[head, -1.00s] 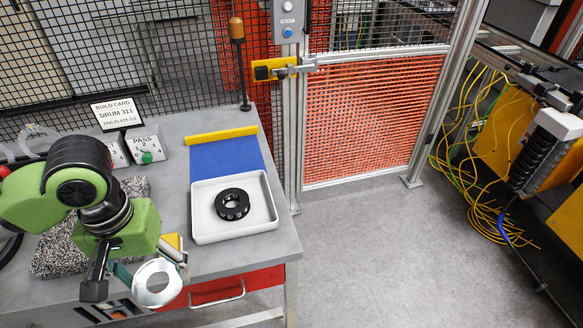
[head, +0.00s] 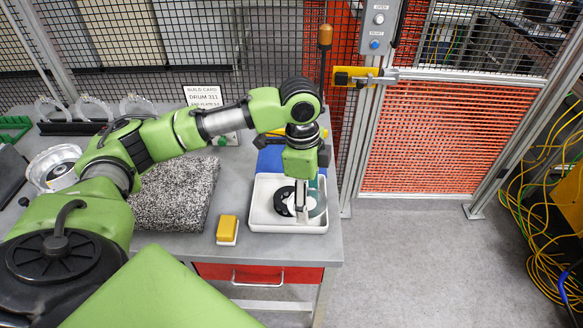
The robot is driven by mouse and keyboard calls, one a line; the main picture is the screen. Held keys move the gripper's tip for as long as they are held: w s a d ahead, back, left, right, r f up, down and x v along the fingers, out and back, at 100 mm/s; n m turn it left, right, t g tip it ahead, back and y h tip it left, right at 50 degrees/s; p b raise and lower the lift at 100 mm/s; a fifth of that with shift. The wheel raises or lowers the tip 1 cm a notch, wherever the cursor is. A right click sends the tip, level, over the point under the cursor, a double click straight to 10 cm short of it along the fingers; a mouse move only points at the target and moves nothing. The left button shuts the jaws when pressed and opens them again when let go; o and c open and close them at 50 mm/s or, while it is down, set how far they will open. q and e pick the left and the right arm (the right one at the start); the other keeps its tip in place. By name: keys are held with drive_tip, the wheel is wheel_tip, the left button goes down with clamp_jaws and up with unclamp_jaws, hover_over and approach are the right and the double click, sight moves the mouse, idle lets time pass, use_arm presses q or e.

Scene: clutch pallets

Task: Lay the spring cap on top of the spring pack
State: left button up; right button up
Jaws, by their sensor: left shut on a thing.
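The black ring-shaped spring pack (head: 282,201) lies in the white tray (head: 258,221) on the bench. My left gripper (head: 306,206) reaches down over the tray, just right of the spring pack. It is shut on the pale metal ring-shaped spring cap (head: 315,211). The cap is partly hidden by the fingers and overlaps the right side of the spring pack in the head view. I cannot tell whether cap and pack touch. My right gripper is not in view.
A yellow-topped block (head: 228,228) stands left of the tray, near a speckled grey mat (head: 175,192). A blue mat (head: 268,160) lies behind the tray. A mesh fence with an orange panel (head: 425,135) stands beyond the bench.

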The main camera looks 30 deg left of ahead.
use_arm(q)
drive_tip(key=w+a+f+m+g+p, duration=0.15)
drive_tip(key=w+a+m+p, duration=0.3)
drive_tip(key=a+m, duration=0.5)
drive_tip(key=shift+m, duration=0.95)
drive_tip(key=f+b, duration=0.2)
drive_tip(key=d+f+b, duration=0.1)
drive_tip(key=f+b, duration=0.1)
drive_tip(key=b, duration=0.1)
drive_tip(key=f+b, duration=0.2)
drive_tip(key=shift+d+f, duration=0.25)
drive_tip(key=shift+d, duration=0.15)
drive_tip(key=shift+f+b, duration=0.2)
drive_tip(key=shift+b, duration=0.3)
drive_tip(key=o, duration=1.4)
drive_tip(key=shift+c, duration=0.2)
